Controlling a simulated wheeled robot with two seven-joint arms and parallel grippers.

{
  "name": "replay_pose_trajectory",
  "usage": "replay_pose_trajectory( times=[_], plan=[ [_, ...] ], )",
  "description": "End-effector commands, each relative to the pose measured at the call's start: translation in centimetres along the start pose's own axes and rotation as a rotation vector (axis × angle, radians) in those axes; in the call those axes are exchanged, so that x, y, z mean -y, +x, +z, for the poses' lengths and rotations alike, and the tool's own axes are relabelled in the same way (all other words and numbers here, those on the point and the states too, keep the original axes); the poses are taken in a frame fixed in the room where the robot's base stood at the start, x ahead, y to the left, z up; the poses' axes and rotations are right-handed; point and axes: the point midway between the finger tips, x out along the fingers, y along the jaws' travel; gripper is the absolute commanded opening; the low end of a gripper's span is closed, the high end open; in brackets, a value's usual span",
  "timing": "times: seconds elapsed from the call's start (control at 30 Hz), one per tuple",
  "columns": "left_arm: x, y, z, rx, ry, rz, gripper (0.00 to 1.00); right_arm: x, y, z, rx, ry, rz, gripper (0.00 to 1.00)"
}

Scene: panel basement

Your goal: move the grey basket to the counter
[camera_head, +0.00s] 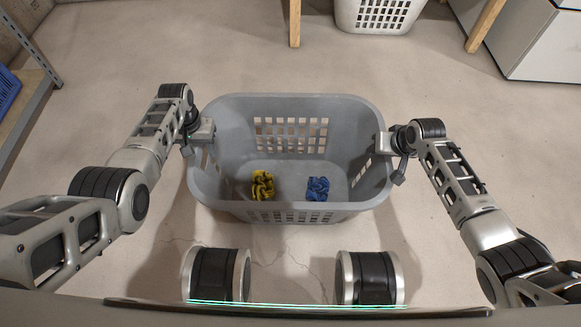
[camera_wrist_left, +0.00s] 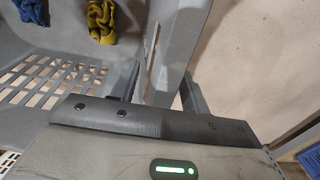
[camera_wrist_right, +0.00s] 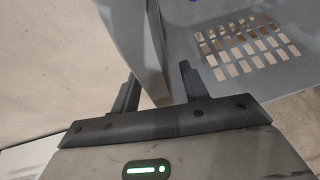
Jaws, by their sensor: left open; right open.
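The grey basket (camera_head: 290,212) stands upright on the floor in front of me in the head view. A yellow bundle (camera_head: 263,185) and a blue bundle (camera_head: 317,188) lie inside it. My left gripper (camera_head: 205,136) is at the basket's left end, and its open fingers (camera_wrist_left: 163,88) straddle the basket wall (camera_wrist_left: 182,40) in the left wrist view. My right gripper (camera_head: 390,150) is at the right end, with its open fingers (camera_wrist_right: 158,88) on either side of the wall (camera_wrist_right: 138,40). I cannot tell whether the fingers touch the wall. The counter cannot be made out for certain.
A white basket (camera_head: 378,14) stands at the back between wooden legs (camera_head: 295,22). A white cabinet (camera_head: 545,45) is at the back right. A shelf (camera_head: 35,95) with a blue crate (camera_head: 6,90) is at the left. The floor around the grey basket is clear.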

Motion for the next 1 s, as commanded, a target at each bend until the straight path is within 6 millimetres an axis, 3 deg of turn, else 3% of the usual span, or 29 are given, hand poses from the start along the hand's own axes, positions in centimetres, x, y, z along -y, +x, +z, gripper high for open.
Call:
replay_pose_trajectory(
  times=[0.2,0.37,0.77,1.0],
  plan=[
    [0.0,0.0,0.0,-0.001,0.000,0.000,0.46,0.0,0.0,0.0,0.000,0.000,0.000,0.45],
    [0.0,0.0,0.0,0.000,0.000,0.000,0.01,0.0,0.0,0.0,0.000,0.000,0.000,0.00],
    [0.0,-0.3,-0.1,-0.003,0.000,-0.001,0.00,0.1,-0.3,-0.3,-0.004,-0.001,-0.001,0.00],
    [0.0,-1.9,-0.1,-0.003,0.000,-0.002,0.00,0.3,-1.7,-0.9,-0.004,-0.001,-0.001,0.00]
  ],
)
